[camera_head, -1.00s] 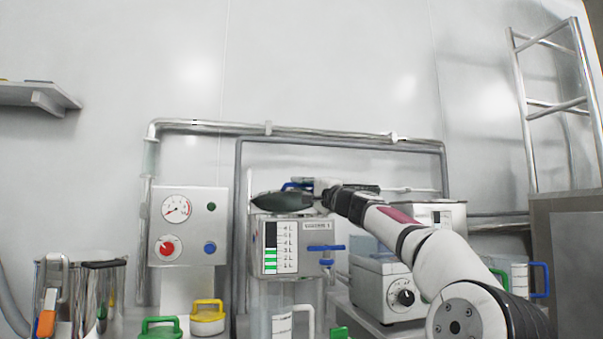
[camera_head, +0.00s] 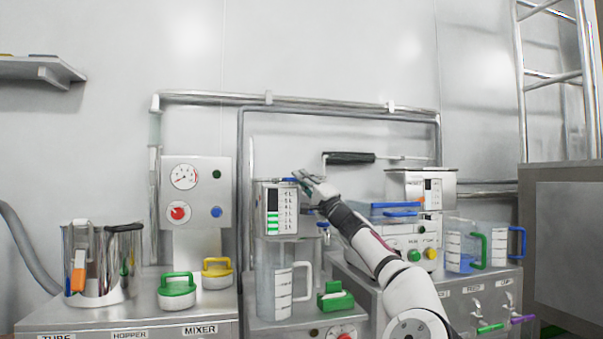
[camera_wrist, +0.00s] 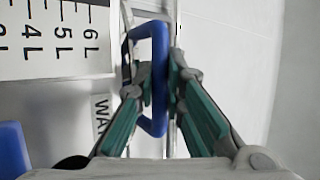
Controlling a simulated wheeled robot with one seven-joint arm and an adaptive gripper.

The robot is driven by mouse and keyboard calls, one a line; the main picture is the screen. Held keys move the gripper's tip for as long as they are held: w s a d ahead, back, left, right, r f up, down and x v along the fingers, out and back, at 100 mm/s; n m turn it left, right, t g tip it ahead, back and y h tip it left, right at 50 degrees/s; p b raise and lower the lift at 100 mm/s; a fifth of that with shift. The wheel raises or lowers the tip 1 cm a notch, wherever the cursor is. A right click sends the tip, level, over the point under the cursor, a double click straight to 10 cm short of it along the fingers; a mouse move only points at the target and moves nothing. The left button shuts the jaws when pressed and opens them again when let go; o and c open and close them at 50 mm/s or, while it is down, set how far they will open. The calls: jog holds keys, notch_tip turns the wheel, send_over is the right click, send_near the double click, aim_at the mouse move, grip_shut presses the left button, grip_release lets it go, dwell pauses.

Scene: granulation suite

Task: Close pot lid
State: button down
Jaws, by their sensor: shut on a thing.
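The pot appears to be the grey box-shaped water tank (camera_head: 264,212) with a level scale, left of my arm in the head view. The tank's scale face (camera_wrist: 50,40) fills the upper left of the wrist view. A blue lid handle (camera_head: 290,180) shows at the tank's top; it also stands between my fingers in the wrist view (camera_wrist: 160,110). My gripper (camera_wrist: 160,75) is shut on this handle, one finger on each side. In the head view my gripper (camera_head: 302,184) is at the tank's upper right. The lid plate is barely visible; I cannot tell whether it sits flush.
A clear jug (camera_head: 272,285) stands below the tank. A green-handled container (camera_head: 335,298) is beside it. Green (camera_head: 177,290) and yellow (camera_head: 217,272) handled lids lie at left, near a shiny metal vessel (camera_head: 100,265). A panel with a gauge (camera_head: 195,205) stands left of the tank.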

jog(key=shift+a+f, duration=0.2)
jog(key=shift+f, duration=0.3)
jog(key=c, duration=1.7)
grip_release()
jog(key=shift+o, duration=0.2)
jog(key=shift+d+r, duration=0.1)
jog(key=shift+r, duration=0.15)
